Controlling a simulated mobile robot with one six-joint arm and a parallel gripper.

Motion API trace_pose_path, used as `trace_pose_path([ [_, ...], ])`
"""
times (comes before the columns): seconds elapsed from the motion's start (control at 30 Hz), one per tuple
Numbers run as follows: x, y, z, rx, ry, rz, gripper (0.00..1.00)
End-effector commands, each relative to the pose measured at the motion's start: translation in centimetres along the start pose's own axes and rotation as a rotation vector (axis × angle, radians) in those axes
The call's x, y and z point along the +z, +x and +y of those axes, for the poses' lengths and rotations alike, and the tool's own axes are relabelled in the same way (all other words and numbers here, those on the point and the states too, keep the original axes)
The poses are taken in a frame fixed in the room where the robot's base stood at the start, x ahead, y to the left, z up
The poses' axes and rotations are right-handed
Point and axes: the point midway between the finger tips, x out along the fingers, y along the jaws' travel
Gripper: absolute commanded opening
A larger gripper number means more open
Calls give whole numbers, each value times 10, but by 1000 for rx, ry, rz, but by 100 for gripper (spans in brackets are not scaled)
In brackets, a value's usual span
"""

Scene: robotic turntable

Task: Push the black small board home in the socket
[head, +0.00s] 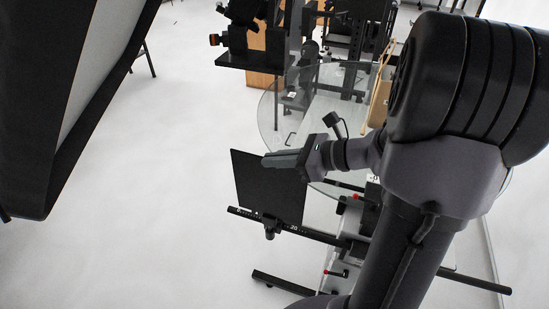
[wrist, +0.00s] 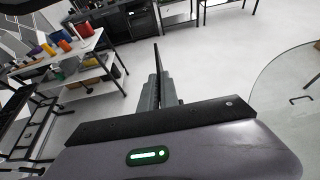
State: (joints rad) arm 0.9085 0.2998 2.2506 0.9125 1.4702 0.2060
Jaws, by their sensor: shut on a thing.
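The black small board (head: 266,192) is a thin dark panel, slightly tilted in the head view. My gripper (head: 270,160) is shut on its upper part, coming in from the right. In the wrist view the board (wrist: 157,58) shows nearly edge-on between the fingers of my gripper (wrist: 155,85). The board's lower edge meets a dark bar (head: 318,236) with white markings and a small clamp-like holder (head: 270,229), which may be the socket. I cannot tell how deep the board sits there.
A round glass turntable (head: 270,118) lies behind and right of the board. A black camera rig (head: 245,40) stands at the back. A large dark-framed panel (head: 70,110) hangs at left. In the wrist view, a table with colored cups (wrist: 65,46) stands at left.

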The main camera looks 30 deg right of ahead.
Motion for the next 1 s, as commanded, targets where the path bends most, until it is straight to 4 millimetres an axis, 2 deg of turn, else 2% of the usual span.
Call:
trace_pose_path([
  [1.0,-24,10,0,0,1,0,0],
])
